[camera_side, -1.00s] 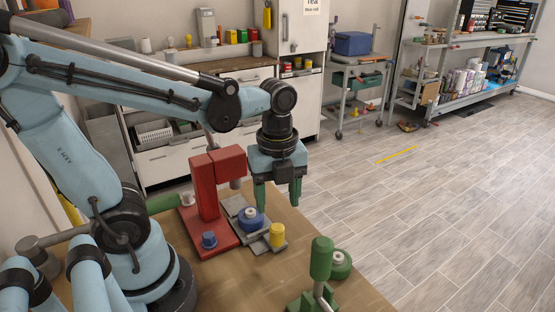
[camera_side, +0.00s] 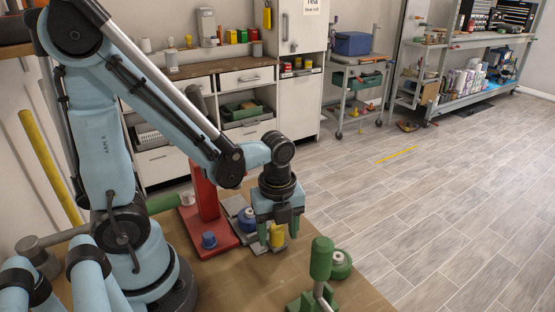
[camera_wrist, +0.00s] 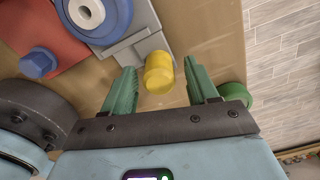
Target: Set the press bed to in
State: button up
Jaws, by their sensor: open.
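The red press (camera_side: 207,205) stands on the table, its column partly hidden by my arm. Its grey bed (camera_side: 233,207) carries a blue round piece (camera_side: 246,217), which also shows in the wrist view (camera_wrist: 118,24). A yellow knob (camera_side: 278,238) stands at the bed's near end. My gripper (camera_side: 278,230) is open and points down at the yellow knob. In the wrist view the yellow knob (camera_wrist: 159,74) lies between the two green fingers, with a gap on each side. No grip on it shows.
A blue hex-shaped knob (camera_side: 209,240) sits on the red base plate. A green-handled lever (camera_side: 321,258) stands at the table's front right, with a green round piece (camera_side: 340,264) beside it. The wooden table (camera_side: 255,275) is bare between the press and the lever.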

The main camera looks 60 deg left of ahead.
jog(key=shift+c, duration=0.3)
grip_shut()
jog(key=a, duration=0.8)
jog(key=shift+a, duration=0.1)
jog(key=shift+o, duration=0.3)
grip_release()
notch_tip(320, 180, up, 12)
dwell(0.9)
